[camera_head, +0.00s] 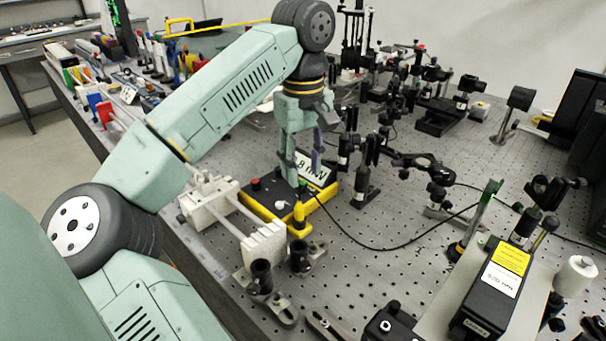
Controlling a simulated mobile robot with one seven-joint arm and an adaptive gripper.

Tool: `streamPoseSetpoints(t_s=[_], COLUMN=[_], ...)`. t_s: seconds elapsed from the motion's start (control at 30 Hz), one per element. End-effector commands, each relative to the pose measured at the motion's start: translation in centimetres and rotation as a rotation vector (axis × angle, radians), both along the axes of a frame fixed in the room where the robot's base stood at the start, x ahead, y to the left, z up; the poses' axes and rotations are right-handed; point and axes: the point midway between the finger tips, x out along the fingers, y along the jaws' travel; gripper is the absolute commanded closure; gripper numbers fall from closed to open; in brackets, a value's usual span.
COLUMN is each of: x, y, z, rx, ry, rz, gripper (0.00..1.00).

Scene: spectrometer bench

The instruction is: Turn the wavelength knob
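A yellow and black meter box (262,213) lies on the perforated bench, with a tilted display reading "8 mW" (312,168) at its back. Its top carries a red knob or button (256,184) at the left and a pale round knob (280,206) near the front. No label shows which control is the wavelength knob. My gripper (304,177) points down over the box, close to the display, with its two fingers apart and nothing seen between them. The fingers hide part of the panel and display. I cannot tell whether they touch the box.
A white block with rods (264,242) and black post holders (300,257) stand close in front of the box. A black post mount (365,185) stands just right of it. A cable (350,240) runs right across the bench. Bare bench (390,285) lies at front right.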

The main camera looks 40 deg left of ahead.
Motion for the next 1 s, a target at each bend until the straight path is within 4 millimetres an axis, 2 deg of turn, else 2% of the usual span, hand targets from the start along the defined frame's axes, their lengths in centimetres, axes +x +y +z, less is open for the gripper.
streamPoseSetpoints(t_s=[0.1,0.3,1.0], x=[0.0,0.0,0.0], y=[0.0,0.0,0.0], z=[2.3,4.4,4.7], rx=[0.003,0.001,-0.001], ry=[0.000,0.001,0.000], rz=[0.002,0.001,0.000], gripper=[0.65,0.65,0.65])
